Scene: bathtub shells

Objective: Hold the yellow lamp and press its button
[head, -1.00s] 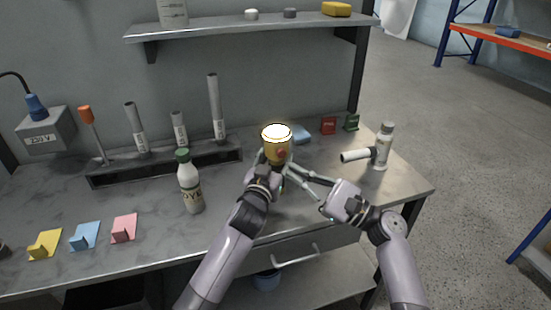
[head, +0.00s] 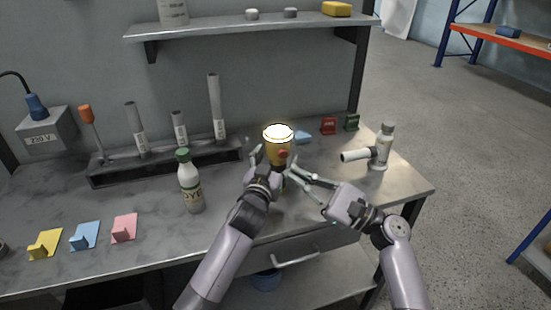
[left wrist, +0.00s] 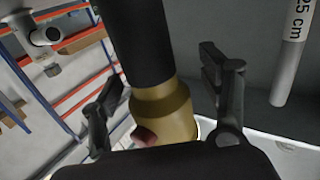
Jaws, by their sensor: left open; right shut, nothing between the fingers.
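The yellow lamp (head: 277,152) stands upright near the right part of the workbench, its top glowing bright. Its red button (head: 282,154) faces the front right. In the left wrist view the lamp (left wrist: 165,110) shows its yellow body and black handle between my left fingers. My left gripper (head: 271,162) is open around the lamp, with gaps visible beside both fingers. My right gripper (head: 291,172) is shut and empty, its tips just below and right of the button. I cannot tell whether they touch the lamp.
A green-capped bottle (head: 190,182) stands left of my left arm. A white device with a side tube (head: 380,150) is on the right. Behind are a rack (head: 165,165) with upright tubes, a blue pad (head: 302,136) and small red and green blocks. The left front holds colored holders.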

